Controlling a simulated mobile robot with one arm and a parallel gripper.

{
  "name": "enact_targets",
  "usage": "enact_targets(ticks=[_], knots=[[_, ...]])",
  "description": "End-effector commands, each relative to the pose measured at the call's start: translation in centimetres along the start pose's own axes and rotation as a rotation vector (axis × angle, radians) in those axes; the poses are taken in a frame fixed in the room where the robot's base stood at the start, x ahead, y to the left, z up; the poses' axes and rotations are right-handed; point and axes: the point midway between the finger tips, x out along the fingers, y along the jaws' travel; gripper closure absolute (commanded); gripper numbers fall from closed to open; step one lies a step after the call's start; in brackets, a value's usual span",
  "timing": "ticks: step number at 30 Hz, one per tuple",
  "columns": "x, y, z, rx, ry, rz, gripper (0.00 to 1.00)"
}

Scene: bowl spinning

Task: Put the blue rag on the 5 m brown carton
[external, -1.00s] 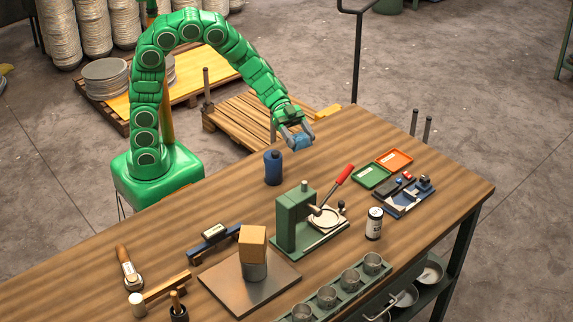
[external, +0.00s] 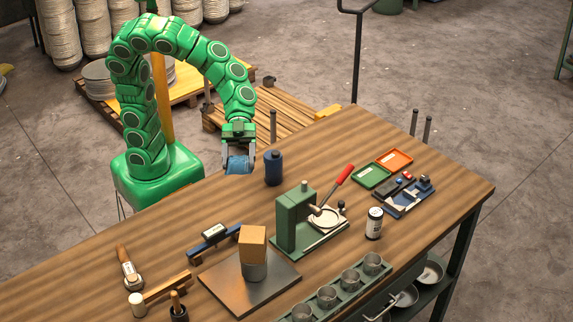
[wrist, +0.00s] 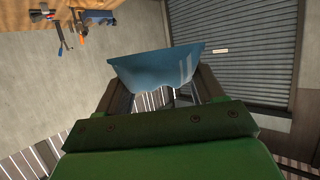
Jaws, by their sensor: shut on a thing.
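My gripper (external: 239,158) is shut on the blue rag (external: 239,166), above the back edge of the bench and left of a dark blue bottle. In the wrist view the blue rag (wrist: 165,68) spreads between and beyond the two fingers. A brown carton (external: 253,239) sits on a grey metal cylinder (external: 254,270) on a square metal plate, in front of and right of my gripper and well apart from it. No lettering on the carton is readable.
The blue bottle (external: 273,168) stands close to the right of my gripper. A green press (external: 291,225) with a red-handled lever stands right of the carton. A blue bar (external: 213,241) lies left of it. The bench between my gripper and the carton is mostly bare.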

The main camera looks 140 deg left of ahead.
Motion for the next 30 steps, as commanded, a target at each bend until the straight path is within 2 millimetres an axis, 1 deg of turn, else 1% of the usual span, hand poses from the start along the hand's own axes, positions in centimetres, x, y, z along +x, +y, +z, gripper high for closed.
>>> enact_targets(ticks=[1,3,6,9,11,14,30], knots=[[0.6,1.2,-0.8,0.013,-0.001,0.020,0.62],[1.2,2.5,-1.6,0.020,-0.002,0.042,0.62],[1.8,3.9,-2.4,0.030,-0.004,0.065,0.62],[2.2,4.7,-2.8,0.034,-0.006,0.080,0.62],[2.4,4.9,-2.9,0.035,-0.007,0.085,0.62],[3.0,4.8,-2.9,0.035,-0.006,0.089,0.62],[8.3,1.1,-2.1,0.032,-0.008,0.087,0.62]])
